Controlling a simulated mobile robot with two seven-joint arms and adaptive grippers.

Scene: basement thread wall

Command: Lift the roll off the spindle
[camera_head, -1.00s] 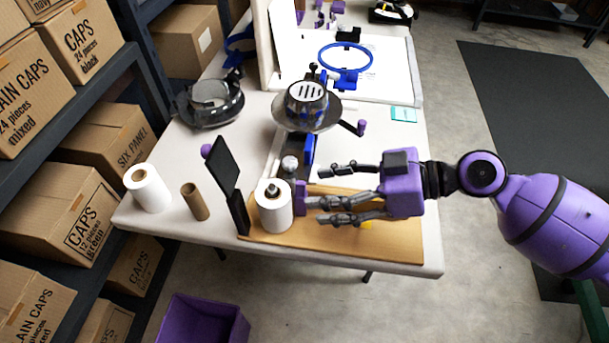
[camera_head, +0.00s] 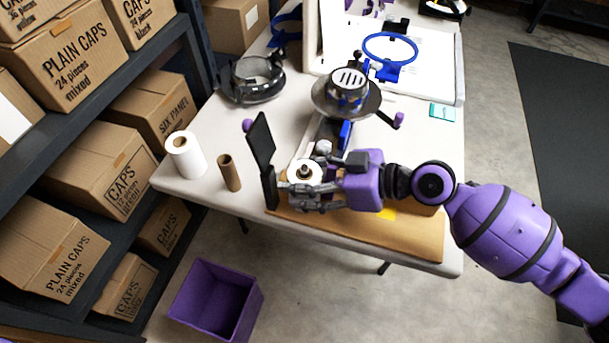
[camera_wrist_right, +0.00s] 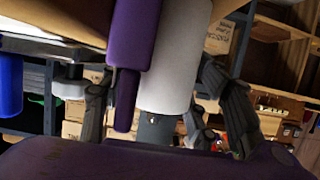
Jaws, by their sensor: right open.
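The white roll (camera_head: 307,170) stands upright on its spindle at the left end of the brown board (camera_head: 415,235). My right gripper (camera_head: 302,190) is open, with its dark fingers reaching across the roll from the right and hiding its lower part. In the right wrist view the white roll (camera_wrist_right: 180,60) shows between the two spread fingers (camera_wrist_right: 165,108), with a purple bar (camera_wrist_right: 133,50) beside it on the left. I cannot tell whether the fingers touch the roll. My left gripper is not in view.
A black upright plate (camera_head: 261,145) stands just left of the roll. Another white roll (camera_head: 188,158) and a brown cardboard tube (camera_head: 229,173) stand further left. The machine with a metal dish (camera_head: 347,103) is behind. A purple bin (camera_head: 215,300) is on the floor.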

